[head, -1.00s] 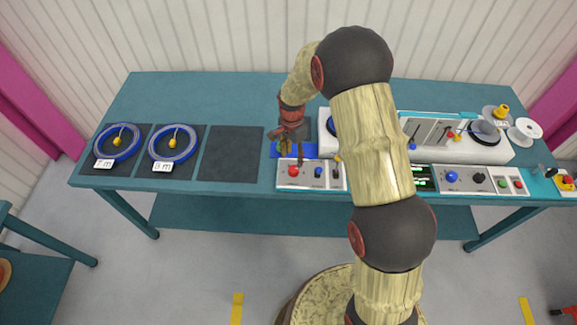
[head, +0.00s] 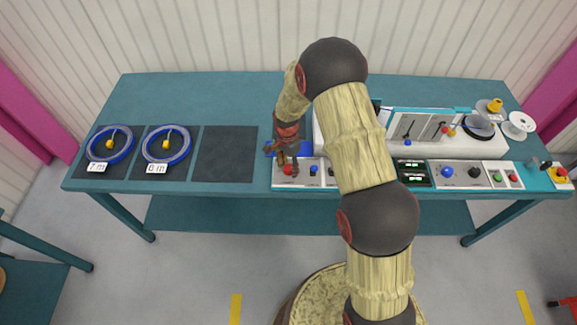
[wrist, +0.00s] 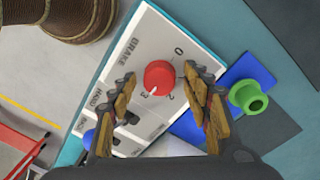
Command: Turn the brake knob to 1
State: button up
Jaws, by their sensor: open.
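The brake knob (wrist: 159,78) is red and round, on a white panel (wrist: 150,40) lettered BRAKE. Its white mark points toward the printed 3. The 0 and 2 also show; I cannot make out a 1, perhaps behind the right finger. In the head view the knob (head: 288,170) is at the left end of the front panel, partly covered by my gripper (head: 282,155). In the wrist view my gripper (wrist: 158,82) is open and empty, one finger on each side of the knob. I cannot tell whether they touch it.
A green cylinder (wrist: 249,97) on a blue patch (wrist: 247,72) is close to the right finger. Two blue cable coils (head: 110,146) (head: 167,146) lie on dark mats at left; the third mat (head: 225,153) is empty.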

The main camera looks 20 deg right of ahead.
jog(key=shift+c, duration=0.8)
jog(key=c, duration=1)
jog(key=n, duration=1.6)
jog(key=shift+s+n+t, duration=0.1)
jog(key=shift+n+t, duration=0.2)
jog(key=shift+n, duration=0.1)
jog(key=n, duration=0.6)
jog(key=shift+n+p, duration=0.35)
jog(key=shift+n, duration=0.05)
